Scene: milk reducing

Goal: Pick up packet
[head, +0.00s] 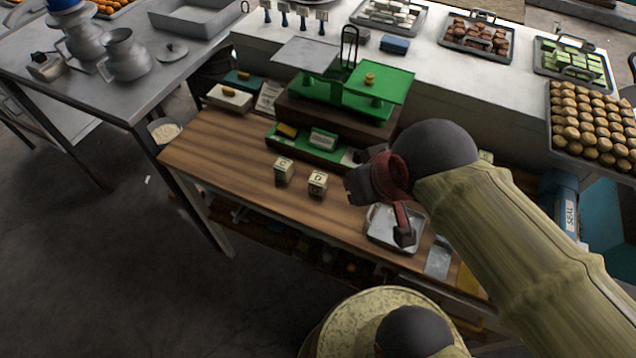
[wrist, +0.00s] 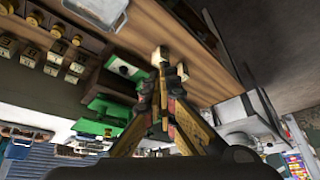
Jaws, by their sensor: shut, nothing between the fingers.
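I cannot tell which item is the packet. My gripper (head: 360,186) is over the table, to the right of the D carton. In the wrist view my gripper (wrist: 161,80) has its fingers converged, shut and empty. A small pale block (wrist: 160,53) shows just beyond the fingertips there. Whether they touch it I cannot tell.
A green balance scale (head: 370,95) stands behind the cartons. A metal tray (head: 385,240) lies below my gripper near the table's front edge. The wooden table (head: 215,145) is clear to the left. A grey metal table (head: 120,90) holds jugs at far left.

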